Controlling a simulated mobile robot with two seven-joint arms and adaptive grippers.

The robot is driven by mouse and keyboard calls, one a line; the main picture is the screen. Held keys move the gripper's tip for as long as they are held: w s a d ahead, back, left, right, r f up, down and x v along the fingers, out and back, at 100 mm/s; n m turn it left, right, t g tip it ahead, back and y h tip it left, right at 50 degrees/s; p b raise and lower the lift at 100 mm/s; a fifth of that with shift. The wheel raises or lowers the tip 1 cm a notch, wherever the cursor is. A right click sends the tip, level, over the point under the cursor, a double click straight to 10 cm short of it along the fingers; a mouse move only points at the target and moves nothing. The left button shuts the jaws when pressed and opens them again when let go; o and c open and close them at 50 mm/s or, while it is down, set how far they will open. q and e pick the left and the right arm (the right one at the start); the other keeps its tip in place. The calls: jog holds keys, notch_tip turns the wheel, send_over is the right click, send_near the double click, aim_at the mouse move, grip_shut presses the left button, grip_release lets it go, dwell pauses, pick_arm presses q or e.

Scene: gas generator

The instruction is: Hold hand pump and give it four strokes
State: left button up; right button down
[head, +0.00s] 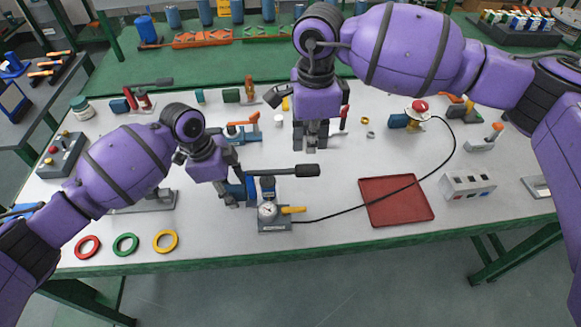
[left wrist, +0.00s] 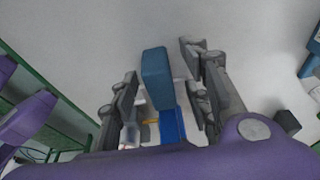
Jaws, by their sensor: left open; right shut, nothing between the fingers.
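The hand pump stands near the table's front edge in the head view, with a grey base (head: 274,226), a round gauge and a yellow lever (head: 293,210). Its long black handle (head: 295,171) reaches to the right, about level. My left gripper (head: 238,196) is open, pointing down at the pump's left side, partly hiding its blue body. In the left wrist view, a blue block (left wrist: 157,78) shows between the open fingers (left wrist: 160,95); contact cannot be told. My right gripper (head: 311,140) is shut and empty, behind the pump handle.
A black hose runs from the pump across a red tray (head: 397,201) to a device with a red button (head: 418,106). A grey switch box (head: 467,186) stands at right. Red, green and yellow rings (head: 126,244) lie at the front left. Small tools stand along the back.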

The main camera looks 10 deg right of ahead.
pick_arm(q)
jog(key=v, duration=1.2)
jog(key=shift+s+f, duration=0.1)
